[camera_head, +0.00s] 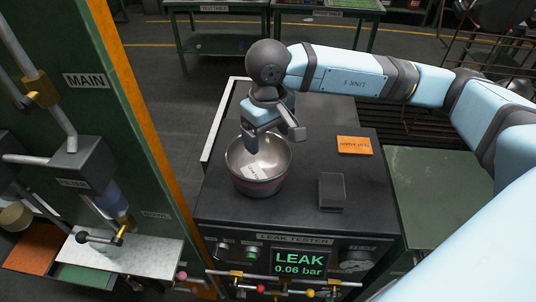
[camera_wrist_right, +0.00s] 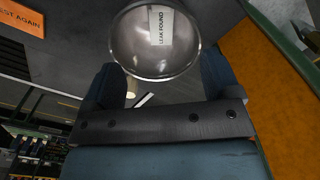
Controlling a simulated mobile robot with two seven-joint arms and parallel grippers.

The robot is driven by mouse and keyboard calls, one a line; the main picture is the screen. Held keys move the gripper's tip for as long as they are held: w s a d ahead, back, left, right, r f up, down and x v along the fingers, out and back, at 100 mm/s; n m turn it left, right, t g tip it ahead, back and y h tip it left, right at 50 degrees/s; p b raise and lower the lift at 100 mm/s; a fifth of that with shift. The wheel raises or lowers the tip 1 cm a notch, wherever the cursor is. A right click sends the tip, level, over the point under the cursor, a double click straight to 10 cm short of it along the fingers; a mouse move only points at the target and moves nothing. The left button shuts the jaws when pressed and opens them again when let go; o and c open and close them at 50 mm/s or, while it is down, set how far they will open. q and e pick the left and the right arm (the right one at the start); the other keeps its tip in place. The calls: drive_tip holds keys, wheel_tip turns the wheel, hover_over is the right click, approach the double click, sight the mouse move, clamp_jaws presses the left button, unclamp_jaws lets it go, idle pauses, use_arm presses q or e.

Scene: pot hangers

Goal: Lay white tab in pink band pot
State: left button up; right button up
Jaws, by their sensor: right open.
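The pot (camera_head: 279,179) is a steel bowl with a pinkish band low on its outside. It stands upright on the dark top of the leak tester and also shows in the wrist view (camera_wrist_right: 125,40). The white tab (camera_head: 254,172) lies inside the pot; in the wrist view the tab (camera_wrist_right: 160,25) reads "LEAK FOUND". My right gripper (camera_head: 273,138) is open and empty above the pot's far rim, apart from the tab. Its fingers also show in the wrist view (camera_wrist_right: 158,85). My left gripper is not in view.
The leak tester's screen (camera_head: 299,263) reads "LEAK 0.06 bar". An orange "TEST AGAIN" tab (camera_head: 354,145) and a dark block (camera_head: 331,191) are on its top, right of the pot. A green panel with pipes (camera_head: 85,80) rises at left. A green table (camera_head: 432,190) stands at right.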

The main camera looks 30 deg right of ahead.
wheel_tip(320, 180, up, 4)
drive_tip(key=shift+f, duration=0.15)
idle(0.5)
